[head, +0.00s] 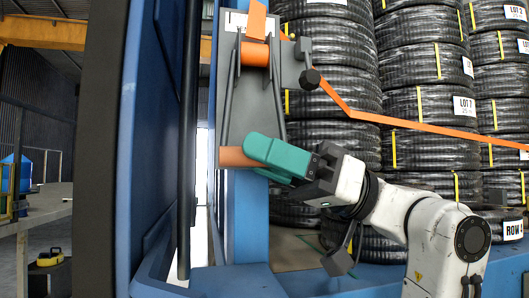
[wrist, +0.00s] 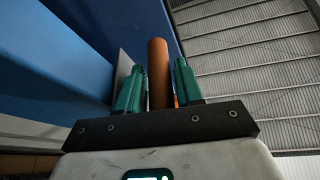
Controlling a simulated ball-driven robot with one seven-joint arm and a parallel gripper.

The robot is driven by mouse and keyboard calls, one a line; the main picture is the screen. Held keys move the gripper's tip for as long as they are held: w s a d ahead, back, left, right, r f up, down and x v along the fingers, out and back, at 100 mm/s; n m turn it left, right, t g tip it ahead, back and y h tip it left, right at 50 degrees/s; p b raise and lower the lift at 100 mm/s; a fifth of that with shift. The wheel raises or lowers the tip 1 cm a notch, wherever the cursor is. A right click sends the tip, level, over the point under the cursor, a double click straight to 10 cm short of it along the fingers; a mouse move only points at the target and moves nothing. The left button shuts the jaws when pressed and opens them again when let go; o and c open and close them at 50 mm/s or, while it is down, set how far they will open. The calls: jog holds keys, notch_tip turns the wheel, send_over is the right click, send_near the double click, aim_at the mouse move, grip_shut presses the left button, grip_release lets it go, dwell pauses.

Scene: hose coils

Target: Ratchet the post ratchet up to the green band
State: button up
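The post ratchet (head: 252,105) is a grey frame with an orange roller at its top and an orange handle bar (head: 232,157) across its lower end. It is mounted on the blue post (head: 248,215). My gripper (head: 262,160) has green fingers placed at the right part of the bar. In the wrist view the bar (wrist: 160,70) stands between the two fingers, with at most narrow gaps; I cannot tell whether they press on it. The orange strap (head: 400,123) runs from the ratchet to the right across the coils. I cannot make out a green band on it.
Wrapped black hose coils (head: 430,105) are stacked in columns behind the strap. A blue upright (head: 155,130) stands close at the left of the ratchet. A bench (head: 45,205) and a yellow item (head: 50,257) are farther left.

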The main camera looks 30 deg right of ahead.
jog(key=shift+c, duration=0.4)
grip_shut()
